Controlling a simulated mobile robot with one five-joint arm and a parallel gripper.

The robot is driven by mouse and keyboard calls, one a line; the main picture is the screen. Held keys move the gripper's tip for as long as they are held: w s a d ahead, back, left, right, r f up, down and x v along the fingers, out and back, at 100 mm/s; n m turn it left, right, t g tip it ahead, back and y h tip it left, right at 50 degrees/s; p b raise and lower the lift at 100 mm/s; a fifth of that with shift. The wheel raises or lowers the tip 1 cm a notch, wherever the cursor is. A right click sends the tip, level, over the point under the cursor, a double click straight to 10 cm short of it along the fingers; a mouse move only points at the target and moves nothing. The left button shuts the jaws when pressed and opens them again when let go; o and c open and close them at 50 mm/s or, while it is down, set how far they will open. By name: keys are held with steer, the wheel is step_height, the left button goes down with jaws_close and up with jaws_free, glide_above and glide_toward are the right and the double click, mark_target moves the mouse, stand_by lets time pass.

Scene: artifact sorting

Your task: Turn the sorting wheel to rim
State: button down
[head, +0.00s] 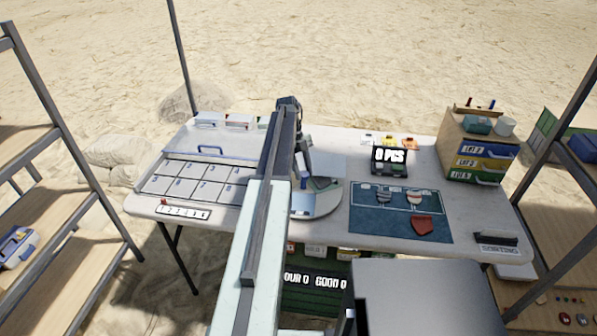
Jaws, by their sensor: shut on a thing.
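The sorting wheel (329,203) is a round, pale disc on the middle of the white table. It carries blue, greenish and grey patches, and my arm hides its left part. My gripper (304,181) points down at the wheel's left part, just right of my arm link. It is shut on a small part of the wheel there, with a bit of blue showing at the jaws. The exact grip is too small to see clearly. No "rim" lettering is readable on the wheel.
A numbered tray (203,180) lies left on the table (462,212). Shelves flank the table.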

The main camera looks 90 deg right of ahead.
steer(key=shift+s, duration=0.1)
stand_by(0.6)
steer(key=c, duration=0.9)
jaws_free()
steer(key=shift+d, duration=0.1)
steer(key=shift+r, duration=0.1)
steer(key=p+v, duration=0.7)
steer(key=shift+r, duration=0.25)
steer(key=shift+d, duration=0.15)
